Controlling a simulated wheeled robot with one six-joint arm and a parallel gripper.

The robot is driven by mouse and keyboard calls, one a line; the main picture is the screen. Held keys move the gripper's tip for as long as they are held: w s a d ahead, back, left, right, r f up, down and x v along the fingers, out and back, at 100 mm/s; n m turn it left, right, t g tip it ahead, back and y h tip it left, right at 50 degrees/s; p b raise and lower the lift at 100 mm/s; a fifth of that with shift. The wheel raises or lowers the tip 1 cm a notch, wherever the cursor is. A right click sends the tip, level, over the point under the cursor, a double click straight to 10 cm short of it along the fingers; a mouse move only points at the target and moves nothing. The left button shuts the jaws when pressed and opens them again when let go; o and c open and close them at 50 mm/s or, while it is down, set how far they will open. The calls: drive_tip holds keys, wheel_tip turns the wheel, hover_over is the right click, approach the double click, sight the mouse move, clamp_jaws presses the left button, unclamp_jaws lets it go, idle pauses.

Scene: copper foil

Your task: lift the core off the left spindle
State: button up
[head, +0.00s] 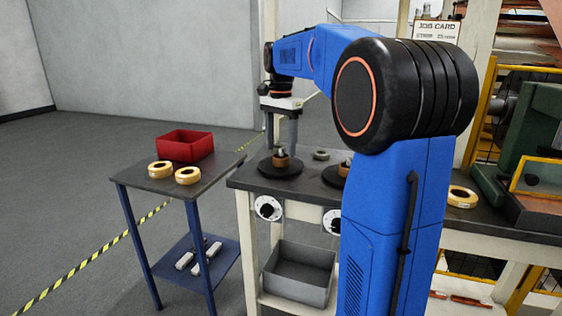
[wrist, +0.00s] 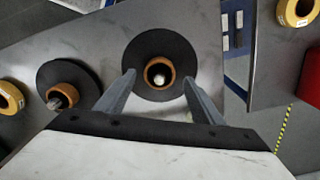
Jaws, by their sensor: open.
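The left spindle stands on a round black disc (head: 267,170) on the dark bench top. A brown-orange core (head: 281,162) sits around its pale tip. My gripper (head: 281,147) is above it, pointing down, open and empty. In the wrist view, the left spindle's core (wrist: 160,60) shows as a ring around the spindle tip (wrist: 158,76), between and beyond my open fingertips (wrist: 158,80). No contact shows; the exact height gap is hard to tell. A second spindle with a brown core (wrist: 66,92) stands on another black disc (wrist: 50,72), partly hidden by my arm in the head view.
A side table (head: 150,183) at left holds a red bin (head: 185,146) and two yellow-tan rolls (head: 187,175). Another tan roll (head: 461,197) lies right of my arm. A grey bin (head: 297,275) sits below the bench.

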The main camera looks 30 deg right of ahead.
sight(277, 162)
drive_tip(key=shift+f, duration=1.35)
drive_tip(key=shift+c, duration=0.3)
drive_tip(key=c, duration=1.1)
drive_tip(key=shift+o, duration=0.2)
drive_tip(key=shift+r, duration=0.1)
